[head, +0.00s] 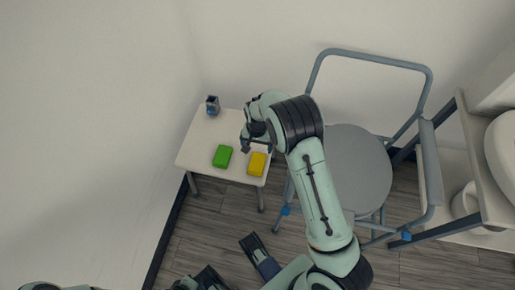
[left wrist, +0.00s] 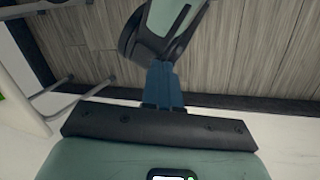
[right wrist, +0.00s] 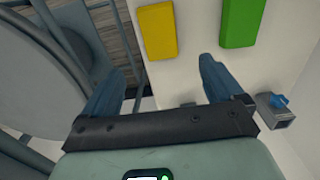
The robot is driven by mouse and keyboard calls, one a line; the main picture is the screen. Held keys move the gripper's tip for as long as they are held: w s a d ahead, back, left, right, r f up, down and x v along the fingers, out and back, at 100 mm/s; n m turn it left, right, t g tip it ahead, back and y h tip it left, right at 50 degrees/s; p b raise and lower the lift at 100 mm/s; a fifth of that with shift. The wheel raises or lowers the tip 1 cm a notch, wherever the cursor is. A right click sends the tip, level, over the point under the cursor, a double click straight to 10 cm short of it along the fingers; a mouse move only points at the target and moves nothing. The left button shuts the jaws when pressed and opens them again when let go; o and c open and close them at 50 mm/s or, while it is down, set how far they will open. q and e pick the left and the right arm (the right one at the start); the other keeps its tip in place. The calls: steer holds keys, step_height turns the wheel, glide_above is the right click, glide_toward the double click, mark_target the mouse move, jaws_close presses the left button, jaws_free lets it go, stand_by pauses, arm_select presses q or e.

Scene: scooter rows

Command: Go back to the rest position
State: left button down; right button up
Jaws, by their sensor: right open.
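My right gripper (head: 247,141) is over the right part of the small white table (head: 195,155), near the yellow block. In the right wrist view its two blue fingers (right wrist: 160,90) stand wide apart with nothing between them. My left gripper shows in the left wrist view, its blue fingers (left wrist: 162,84) together and holding nothing visible. One of my own arm links and the floor lie beyond it.
A green block (head: 222,156) and a yellow block (head: 257,164) lie on the table. A small grey holder (head: 212,105) with something blue stands at its back. A grey-framed chair (head: 350,170) is close on the right, beside my right arm. White walls enclose the left and back.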

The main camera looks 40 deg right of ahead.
stand_by(0.6)
steer(key=s+a+f+n+g+y+p, duration=0.1)
steer(key=s+a+f+n+p, duration=0.1)
steer(key=s+a+p, duration=0.5)
steer(key=s+a+f+n+y+p, duration=0.15)
steer(key=s+a+p, duration=0.25)
steer(key=s, duration=0.6)
arm_select(q)
step_height(320, 180, up, 15)
steer(key=s+d+g+p, duration=0.1)
steer(key=s+p, duration=0.1)
steer(key=p, duration=0.2)
steer(key=shift+s+d+g, duration=0.15)
steer(key=shift+s+g, duration=0.1)
steer(key=shift+g, duration=0.05)
arm_select(e)
steer(key=s+a+r+n+y, duration=0.1)
steer(key=s+a+r, duration=0.3)
steer(key=s+a, duration=0.4)
steer(key=shift+s+a+r+n, duration=0.25)
steer(key=shift+s+a+n, duration=0.1)
steer(key=shift+s+n, duration=0.5)
